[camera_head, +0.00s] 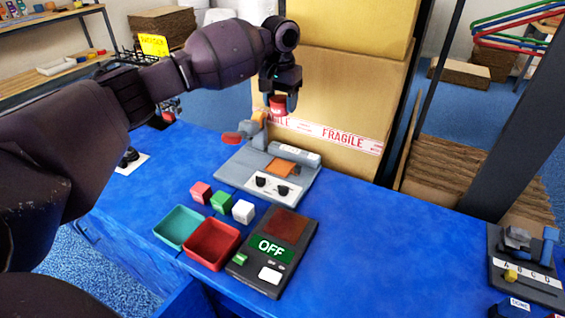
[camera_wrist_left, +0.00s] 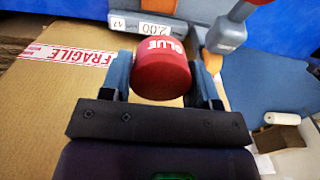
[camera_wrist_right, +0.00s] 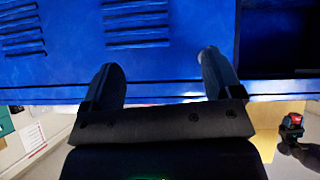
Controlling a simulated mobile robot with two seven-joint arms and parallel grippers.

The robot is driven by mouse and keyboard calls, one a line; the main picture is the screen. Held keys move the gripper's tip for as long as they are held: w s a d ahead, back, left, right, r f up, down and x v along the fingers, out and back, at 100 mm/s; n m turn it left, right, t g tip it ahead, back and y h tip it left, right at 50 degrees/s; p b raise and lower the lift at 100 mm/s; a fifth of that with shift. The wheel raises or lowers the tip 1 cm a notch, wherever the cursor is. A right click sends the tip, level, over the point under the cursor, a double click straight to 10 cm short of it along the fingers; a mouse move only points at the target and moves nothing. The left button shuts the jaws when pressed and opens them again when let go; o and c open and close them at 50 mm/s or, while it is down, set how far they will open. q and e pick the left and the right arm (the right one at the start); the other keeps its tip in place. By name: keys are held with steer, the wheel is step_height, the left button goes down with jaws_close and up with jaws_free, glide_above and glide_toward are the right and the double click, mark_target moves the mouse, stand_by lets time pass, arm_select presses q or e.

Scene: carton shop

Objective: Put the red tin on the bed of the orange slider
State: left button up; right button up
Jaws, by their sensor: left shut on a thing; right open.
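The red tin (camera_head: 278,106) is gripped by my left gripper (camera_head: 279,98), held in the air above and behind the grey machine (camera_head: 238,170).
An orange-and-grey arm with a red knob (camera_head: 232,138) rises from the machine. Red, green and white cubes (camera_head: 221,201), teal and red trays (camera_head: 212,243) and a scale reading "OFF" (camera_head: 271,249) stand in front. Large cartons (camera_head: 340,100) stand behind. The table's right middle is clear.

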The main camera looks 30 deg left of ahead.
arm_select(q)
steer(key=b, duration=0.3)
glide_toward(281, 166)
steer(key=shift+f, duration=0.55)
step_height(281, 166, down, 5)
steer(key=shift+b, duration=0.75)
steer(key=shift+f, duration=0.35)
steer(key=shift+r, duration=0.15)
arm_select(e)
steer(key=f, duration=0.1)
steer(key=f+n, duration=0.1)
steer(key=shift+w+a+f, duration=0.35)
